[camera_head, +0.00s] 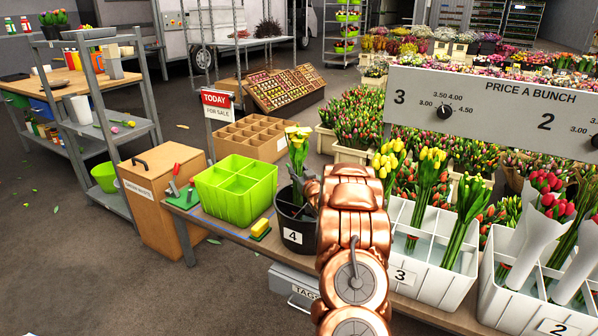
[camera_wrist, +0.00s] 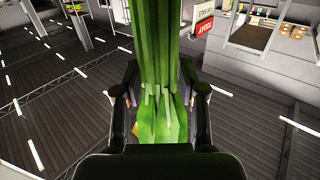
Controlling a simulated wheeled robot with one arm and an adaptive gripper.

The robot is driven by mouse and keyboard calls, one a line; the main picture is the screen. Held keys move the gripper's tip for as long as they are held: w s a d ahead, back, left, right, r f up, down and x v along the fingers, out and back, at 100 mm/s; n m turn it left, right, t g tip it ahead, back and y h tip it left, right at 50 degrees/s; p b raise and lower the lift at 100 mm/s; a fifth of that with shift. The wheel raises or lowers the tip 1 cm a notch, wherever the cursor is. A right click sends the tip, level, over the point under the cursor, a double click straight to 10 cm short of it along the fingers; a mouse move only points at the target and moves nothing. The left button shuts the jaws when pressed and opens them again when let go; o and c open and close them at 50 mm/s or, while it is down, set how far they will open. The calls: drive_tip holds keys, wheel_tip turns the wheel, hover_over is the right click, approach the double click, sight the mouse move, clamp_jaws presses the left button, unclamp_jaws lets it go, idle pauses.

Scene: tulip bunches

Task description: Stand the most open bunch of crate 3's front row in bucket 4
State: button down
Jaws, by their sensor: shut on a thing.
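My gripper (camera_wrist: 160,100) is shut on the green stems (camera_wrist: 158,45) of a bunch. In the head view this bunch of yellow tulips (camera_head: 298,140) stands about upright over the mouth of the black bucket 4 (camera_head: 299,236). Its lower stems are hidden behind the bucket's rim and my gripper (camera_head: 310,188), so I cannot tell whether they touch the bottom. The white crate 3 (camera_head: 404,277) stands to the right, partly hidden by my copper arm. It holds yellow tulips (camera_head: 431,160) and a tight green bunch (camera_head: 467,205).
A green divided bin (camera_head: 235,195) and a yellow sponge (camera_head: 261,228) lie left of bucket 4. A cardboard divided box (camera_head: 255,140) is behind. White crate 2 (camera_head: 520,310) with wrapped red tulips is at the right. A price board (camera_head: 490,105) hangs above the crates.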

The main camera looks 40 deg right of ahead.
drive_tip(key=shift+f, duration=0.5)
unclamp_jaws()
idle(0.8)
drive_tip(key=shift+s, duration=0.1)
idle(0.6)
drive_tip(key=shift+v, duration=4)
drive_tip(key=shift+f, duration=0.2)
